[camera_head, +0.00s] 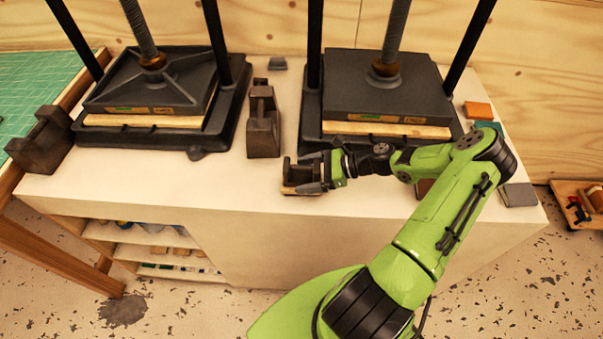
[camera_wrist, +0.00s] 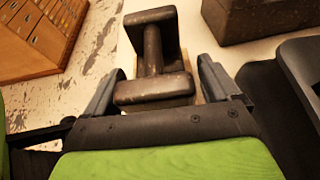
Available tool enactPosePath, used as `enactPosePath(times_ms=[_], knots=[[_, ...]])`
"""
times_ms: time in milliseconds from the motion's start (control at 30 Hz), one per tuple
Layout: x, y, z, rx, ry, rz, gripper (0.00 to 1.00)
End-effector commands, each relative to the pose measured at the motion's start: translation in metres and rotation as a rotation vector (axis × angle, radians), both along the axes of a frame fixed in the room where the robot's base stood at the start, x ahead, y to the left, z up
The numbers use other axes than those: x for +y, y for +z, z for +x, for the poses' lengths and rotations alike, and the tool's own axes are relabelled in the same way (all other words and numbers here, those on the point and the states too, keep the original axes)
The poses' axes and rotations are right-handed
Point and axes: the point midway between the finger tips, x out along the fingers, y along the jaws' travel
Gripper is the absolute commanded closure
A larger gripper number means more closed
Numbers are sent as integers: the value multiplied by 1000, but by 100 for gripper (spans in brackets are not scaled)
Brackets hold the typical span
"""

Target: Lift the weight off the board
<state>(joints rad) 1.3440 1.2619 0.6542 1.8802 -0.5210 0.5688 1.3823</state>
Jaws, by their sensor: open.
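A small dark brown weight (camera_head: 289,174), with two end blocks joined by a bar, stands near the front edge of the bench. It rests on a small light board (camera_head: 303,192), mostly hidden under it. My gripper (camera_head: 312,172) reaches the weight from the right. In the wrist view my gripper (camera_wrist: 159,68) is open, one finger on each side of the weight (camera_wrist: 153,58). The weight's near block lies between the fingers, and a gap shows on each side. Only a thin edge of the board shows there.
Two dark presses (camera_head: 150,85) (camera_head: 385,95) stand behind on the white bench (camera_head: 130,180). A larger dark weight (camera_head: 263,130) stands between them, close behind my gripper. Another dark block (camera_head: 42,140) sits at the left. Small coloured blocks (camera_head: 478,110) lie at the right.

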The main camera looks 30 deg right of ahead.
Motion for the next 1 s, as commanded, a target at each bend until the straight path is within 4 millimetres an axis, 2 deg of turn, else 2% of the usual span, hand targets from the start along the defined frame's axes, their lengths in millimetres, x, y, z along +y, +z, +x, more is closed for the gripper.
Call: enactPosePath(times_ms=[167,200,767,1000], knots=[[0,0,1,-1,-1,-2,11],[0,0,1,0,-1,-1,14],[0,0,0,0,-1,-1,100],[1,2,1,-8,1,1,100]])
